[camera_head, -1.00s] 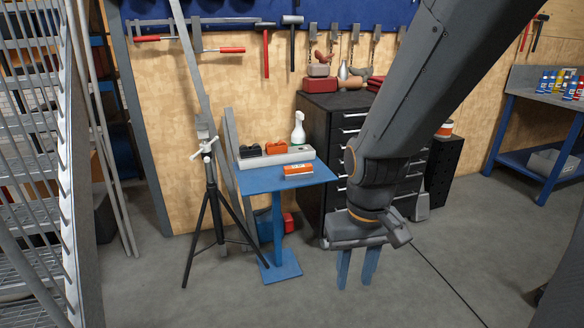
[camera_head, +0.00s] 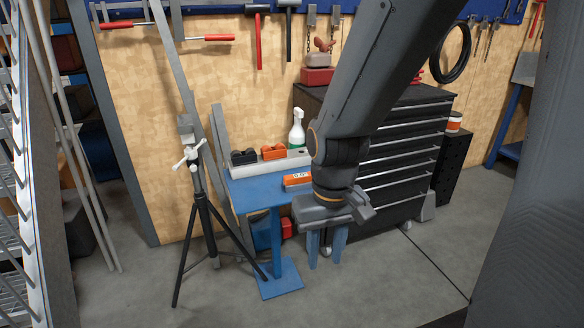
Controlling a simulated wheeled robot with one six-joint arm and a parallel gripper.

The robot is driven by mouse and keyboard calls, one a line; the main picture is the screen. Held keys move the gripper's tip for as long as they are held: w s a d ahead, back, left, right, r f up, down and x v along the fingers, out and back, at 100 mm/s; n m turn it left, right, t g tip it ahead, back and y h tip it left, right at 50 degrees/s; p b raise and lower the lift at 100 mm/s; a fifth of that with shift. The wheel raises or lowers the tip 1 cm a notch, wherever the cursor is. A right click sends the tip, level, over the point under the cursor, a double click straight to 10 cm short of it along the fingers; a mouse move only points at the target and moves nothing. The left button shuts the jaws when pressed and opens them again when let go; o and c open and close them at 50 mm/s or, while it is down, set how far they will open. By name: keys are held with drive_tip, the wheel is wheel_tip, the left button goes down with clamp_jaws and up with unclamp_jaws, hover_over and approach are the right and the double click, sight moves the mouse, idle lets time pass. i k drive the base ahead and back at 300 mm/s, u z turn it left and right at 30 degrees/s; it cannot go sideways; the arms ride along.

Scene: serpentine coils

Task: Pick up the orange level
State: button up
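An orange block with a white display-like label (camera_head: 296,179), which looks like the orange level, lies on the small blue table (camera_head: 252,190) near its right front edge. My arm hides its right part. A second, smaller orange item (camera_head: 272,152) sits farther back on the table. My gripper (camera_head: 326,250) points down in front of the table's right side, with its two blue fingers apart and nothing seen between them. The fingertips appear lower in the picture than the tabletop.
A black item (camera_head: 243,156), a pale grey bar (camera_head: 285,163) and a white spray bottle (camera_head: 297,130) are at the table's back. A black tripod (camera_head: 203,215) stands close on the left. A dark drawer cabinet (camera_head: 405,155) stands right behind my arm. The front floor is clear.

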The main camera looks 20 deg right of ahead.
sight(298, 181)
drive_tip(key=i, duration=1.35)
drive_tip(key=u, duration=0.6)
